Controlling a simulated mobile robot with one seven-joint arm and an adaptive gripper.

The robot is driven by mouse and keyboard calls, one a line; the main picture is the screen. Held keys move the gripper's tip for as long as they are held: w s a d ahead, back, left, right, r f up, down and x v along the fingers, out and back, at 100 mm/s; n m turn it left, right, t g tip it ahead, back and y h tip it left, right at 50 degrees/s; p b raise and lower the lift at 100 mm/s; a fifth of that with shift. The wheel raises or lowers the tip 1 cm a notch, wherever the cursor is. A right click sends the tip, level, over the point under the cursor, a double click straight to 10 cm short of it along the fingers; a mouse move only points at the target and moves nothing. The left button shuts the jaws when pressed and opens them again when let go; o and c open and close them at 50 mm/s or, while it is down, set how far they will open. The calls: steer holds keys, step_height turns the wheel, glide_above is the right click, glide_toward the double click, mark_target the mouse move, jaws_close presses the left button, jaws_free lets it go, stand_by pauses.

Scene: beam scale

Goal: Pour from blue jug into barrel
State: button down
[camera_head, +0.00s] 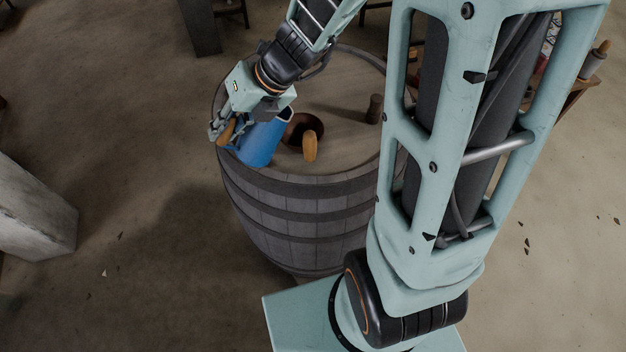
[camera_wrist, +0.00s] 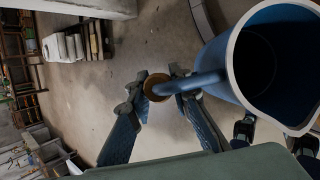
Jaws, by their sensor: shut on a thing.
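The blue jug (camera_head: 262,143) is in my gripper (camera_head: 222,130) at the left front of the barrel's top in the head view. My gripper is shut on the jug's handle (camera_wrist: 190,84), whose round brown end shows between the fingers (camera_wrist: 157,87) in the wrist view. The jug (camera_wrist: 222,62) looks a little tilted, with its mouth toward the dark opening (camera_head: 297,127) on the barrel. The inside of the jug is dark, so its contents cannot be told. The barrel (camera_head: 290,215) stands upright with dark hoops. Whether the jug touches its top is unclear.
A tan, rounded piece (camera_head: 310,147) stands at the opening's front edge, just right of the jug. A small dark brown cup-like object (camera_head: 374,109) stands further right on the barrel top. A pale block (camera_head: 30,215) is at far left; the floor between is clear.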

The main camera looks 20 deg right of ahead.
steer(key=shift+r, duration=3.05)
steer(key=shift+d, duration=0.1)
